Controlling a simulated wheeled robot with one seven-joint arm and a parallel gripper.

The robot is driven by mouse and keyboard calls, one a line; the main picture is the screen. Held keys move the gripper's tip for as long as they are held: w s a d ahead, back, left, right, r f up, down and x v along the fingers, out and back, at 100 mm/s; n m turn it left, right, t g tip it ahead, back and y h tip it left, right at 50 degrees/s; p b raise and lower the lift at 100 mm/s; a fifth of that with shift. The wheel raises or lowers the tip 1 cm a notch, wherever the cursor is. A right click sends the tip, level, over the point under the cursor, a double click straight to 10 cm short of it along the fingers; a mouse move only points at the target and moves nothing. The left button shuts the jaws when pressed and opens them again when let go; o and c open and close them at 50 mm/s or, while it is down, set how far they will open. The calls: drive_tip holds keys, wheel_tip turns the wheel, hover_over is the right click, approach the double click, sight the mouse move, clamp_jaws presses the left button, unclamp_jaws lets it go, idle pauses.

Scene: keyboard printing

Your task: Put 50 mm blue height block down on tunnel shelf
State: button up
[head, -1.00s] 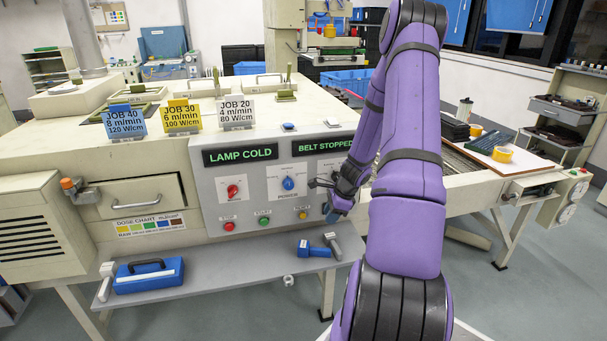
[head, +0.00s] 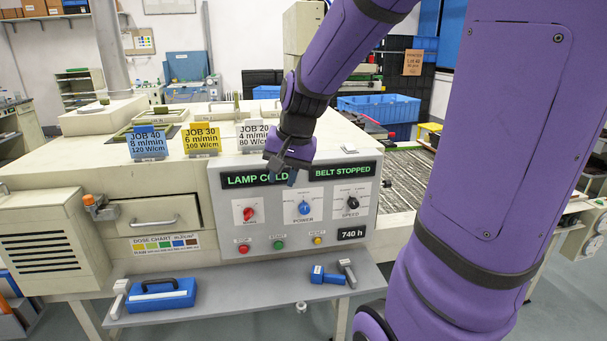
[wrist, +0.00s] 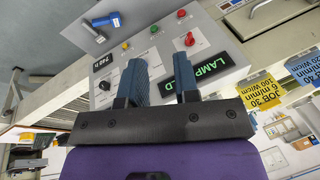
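A blue block-like piece (head: 327,276) with a white label lies on the grey shelf (head: 240,299) along the machine's front, beside a grey tool. It also shows in the wrist view (wrist: 102,20). The label is too small to read, so I cannot tell if it is the 50 mm height block. My gripper (head: 281,175) is in front of the control panel's upper edge, by the LAMP COLD display, above the shelf. In the wrist view its two dark blue fingers (wrist: 161,78) stand apart with nothing seen between them.
A blue case (head: 153,296) with a handle lies at the shelf's left end. The control panel (head: 280,225) has knobs and coloured buttons. Job signs (head: 201,138) stand on the machine top.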

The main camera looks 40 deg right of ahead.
drive_tip(key=s+a+r+n, duration=0.4)
drive_tip(key=s, duration=0.3)
drive_tip(key=s+a+r+n+t, duration=0.1)
drive_tip(key=s+a+r+n, duration=0.2)
drive_tip(key=s, duration=0.5)
drive_tip(key=shift+s+a+r+n+t+h, duration=0.35)
drive_tip(key=shift+a+n, duration=0.35)
drive_tip(key=shift+n, duration=0.3)
drive_tip(key=shift+w+d, duration=0.1)
